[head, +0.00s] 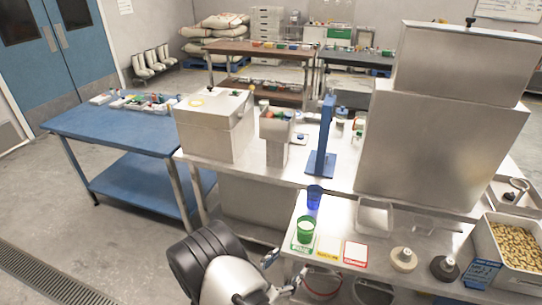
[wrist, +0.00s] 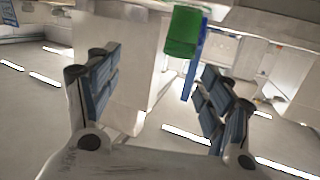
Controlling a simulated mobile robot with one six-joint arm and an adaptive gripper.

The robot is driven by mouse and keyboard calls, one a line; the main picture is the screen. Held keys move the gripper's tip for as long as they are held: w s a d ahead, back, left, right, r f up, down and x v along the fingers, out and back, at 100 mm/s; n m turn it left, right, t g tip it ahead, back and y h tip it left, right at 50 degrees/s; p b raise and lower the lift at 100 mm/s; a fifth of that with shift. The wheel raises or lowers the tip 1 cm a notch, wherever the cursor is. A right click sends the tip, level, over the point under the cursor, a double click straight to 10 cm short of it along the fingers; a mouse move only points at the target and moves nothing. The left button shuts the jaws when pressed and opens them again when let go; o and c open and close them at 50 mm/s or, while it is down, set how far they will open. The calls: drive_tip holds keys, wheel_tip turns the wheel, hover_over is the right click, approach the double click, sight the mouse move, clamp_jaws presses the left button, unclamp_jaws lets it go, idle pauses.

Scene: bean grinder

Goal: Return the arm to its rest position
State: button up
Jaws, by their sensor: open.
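My gripper (head: 284,271) is at the bottom of the head view, low beside the front-left corner of the near steel table (head: 335,218). In the wrist view its two blue-padded fingers (wrist: 160,68) stand wide apart with nothing between them. My white and black arm is folded behind it. A green cup (head: 306,230) stands upright on a green-edged card on the near table, just beyond the gripper. A green shape (wrist: 182,32), likely this cup, shows beyond the fingers in the wrist view, apart from them.
A blue cup (head: 314,197) stands behind the green one. Yellow and red cards (head: 355,254), a cream round piece (head: 403,259), a dark round piece (head: 444,268) and a bin of beans (head: 515,246) lie rightward. A blue table (head: 110,127) stands left; the floor between is clear.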

drive_tip(key=w+a+r+n+g+y, duration=0.1)
drive_tip(key=w+a+r+y, duration=0.3)
drive_tip(key=r, duration=0.4)
drive_tip(key=w+a+r+g+y, duration=0.15)
drive_tip(key=w+r+y, duration=0.3)
drive_tip(key=r, duration=0.45)
drive_tip(key=s+d+r+n+g+y, duration=0.1)
drive_tip(key=s+d+r+n+y, duration=0.1)
drive_tip(key=s+r, duration=0.5)
drive_tip(key=s+d+r+n+g+y, duration=0.2)
drive_tip(key=s+d+r+n, duration=0.1)
drive_tip(key=s+r, duration=0.4)
drive_tip(key=s+n, duration=0.1)
drive_tip(key=s, duration=0.1)
drive_tip(key=shift+s+d+r+y, duration=0.15)
drive_tip(key=shift+s+r+y, duration=0.15)
drive_tip(key=shift+s+y, duration=0.1)
drive_tip(key=s+d+g+h, duration=0.1)
drive_tip(key=s+d, duration=0.2)
drive_tip(key=s, duration=0.2)
drive_tip(key=s+d+n+g+h, duration=0.1)
drive_tip(key=s+d, duration=0.2)
drive_tip(key=s, duration=0.3)
drive_tip(key=s+d+g+h, duration=0.1)
drive_tip(key=s+d, duration=0.2)
drive_tip(key=s, duration=0.3)
drive_tip(key=shift+s+d+n, duration=0.25)
drive_tip(key=shift+d+n, duration=0.05)
drive_tip(key=shift+d, duration=0.1)
drive_tip(key=shift+c, duration=0.3)
